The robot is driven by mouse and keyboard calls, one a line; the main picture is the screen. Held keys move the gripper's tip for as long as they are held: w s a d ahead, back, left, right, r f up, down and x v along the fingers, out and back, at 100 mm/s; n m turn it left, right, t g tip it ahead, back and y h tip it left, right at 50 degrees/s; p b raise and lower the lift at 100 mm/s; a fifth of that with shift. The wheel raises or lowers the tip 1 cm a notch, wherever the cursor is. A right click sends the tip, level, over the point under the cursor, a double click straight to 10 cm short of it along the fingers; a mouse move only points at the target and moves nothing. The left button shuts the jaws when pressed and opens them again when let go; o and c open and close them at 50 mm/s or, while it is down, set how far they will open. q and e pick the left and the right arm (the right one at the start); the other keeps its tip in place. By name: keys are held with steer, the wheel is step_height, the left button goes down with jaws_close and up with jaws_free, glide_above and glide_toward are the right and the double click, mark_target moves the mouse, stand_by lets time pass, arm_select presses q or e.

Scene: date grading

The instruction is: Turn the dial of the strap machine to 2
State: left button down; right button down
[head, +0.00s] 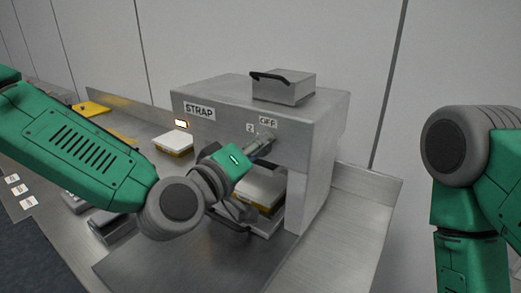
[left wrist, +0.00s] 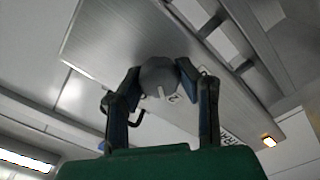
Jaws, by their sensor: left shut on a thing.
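The strap machine (head: 325,115) is a grey metal housing with a STRAP label (head: 199,112) on its front. Small labels reading 2 (head: 250,128) and OFF (head: 268,122) sit above its dial. My left gripper (head: 262,146) is at the machine's front, shut on the dial and mostly covering it there. In the left wrist view the round grey dial (left wrist: 158,74) is between the two fingers of that gripper. A white mark on the dial points close to the 2 label (left wrist: 174,98); exact alignment is unclear. My right arm shows at the right, its gripper out of view.
A lit indicator (head: 181,124) is at the machine's front left corner. A white-topped box (head: 174,145) stands left of the machine, another (head: 262,188) in its opening. A box with a black handle (head: 284,86) sits on top. Yellow items (head: 91,108) lie further left.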

arm_select(q)
steer(key=shift+w+a+r+n, duration=0.1)
steer(key=shift+w+n, duration=0.05)
steer(key=shift+n, duration=0.45)
steer(key=c, duration=1.5)
jaws_free()
steer(key=o, duration=0.3)
steer(key=shift+o, duration=0.2)
steer(key=shift+a, duration=0.1)
